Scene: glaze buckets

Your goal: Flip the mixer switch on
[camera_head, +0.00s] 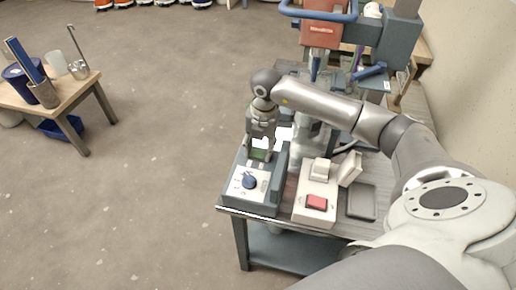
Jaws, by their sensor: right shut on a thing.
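A grey control box with a white front panel and a round blue knob (250,181) stands at the front left of the bench. Beside it is a white box (325,191) with a red rocker switch (316,202) on its near part. My right gripper (260,155) points down over the back part of the grey box. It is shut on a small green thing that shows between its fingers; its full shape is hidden. The gripper is behind the blue knob and apart from the red switch. My left gripper is out of view.
A red machine head (321,32) with a blue handle rises behind my right arm. A dark flat tray (361,201) lies right of the white box. A small wooden table (72,92) with pots and tools stands far left. The floor between is clear.

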